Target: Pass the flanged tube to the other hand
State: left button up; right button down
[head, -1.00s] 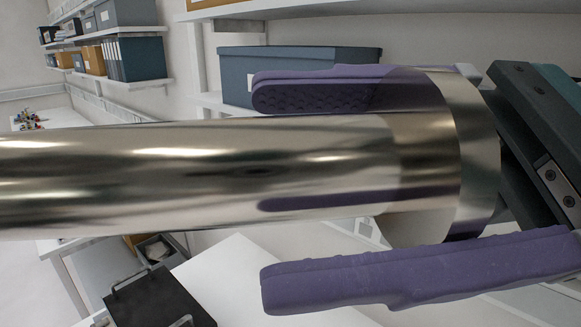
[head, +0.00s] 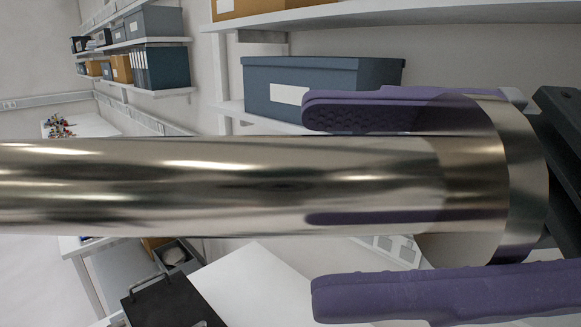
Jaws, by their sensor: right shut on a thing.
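The flanged tube (head: 230,185) is a large shiny metal cylinder. It lies level across the head view, very close to the camera, and runs out past the left edge. Its wider flange (head: 527,185) is at the right end, by the dark gripper body. My right gripper (head: 315,205) has two purple fingers, one above and one below the tube, and is shut on it. The upper finger lies near the tube's top side; a gap shows between the tube and the lower finger in this view. My left gripper is not in view.
Behind the tube are wall shelves (head: 150,93) with binders and boxes, and a blue-grey box (head: 330,85) on a nearer shelf. Below are a white table top (head: 255,285) and a black case with a handle (head: 165,303). A far bench (head: 85,122) holds small coloured items.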

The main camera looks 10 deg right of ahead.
jog(key=w+d+r+m+t+h+p, duration=0.2)
jog(key=d+r+m+t+h+p, duration=0.25)
jog(key=d+t, duration=0.6)
jog(key=w+a+r+n+g+y, duration=0.15)
jog(key=a+n+g, duration=0.25)
jog(key=a+g, duration=0.45)
jog(key=w+a+n+g+y, duration=0.25)
jog(key=a+g, duration=0.35)
jog(key=a, duration=0.6)
jog(key=s+d+r, duration=0.3)
jog(key=s+d, duration=0.1)
jog(key=d, duration=0.6)
jog(key=shift+w+a+f+n+g+h+p, duration=0.1)
jog(key=shift+w+a+f+n+g+h, duration=0.35)
jog(key=shift+n+g, duration=0.6)
jog(key=shift+w+a+f+n+g+h+p, duration=0.2)
jog(key=shift+w+a+f+n+g, duration=0.45)
jog(key=shift+g, duration=0.7)
jog(key=shift+w+a+f+n+g+h+p, duration=0.1)
jog(key=shift+w+a+f+n+g+h, duration=0.5)
jog(key=shift+n+g, duration=0.5)
jog(key=shift+s+r+y, duration=0.15)
jog(key=shift+s+y, duration=0.1)
jog(key=shift+y, duration=0.05)
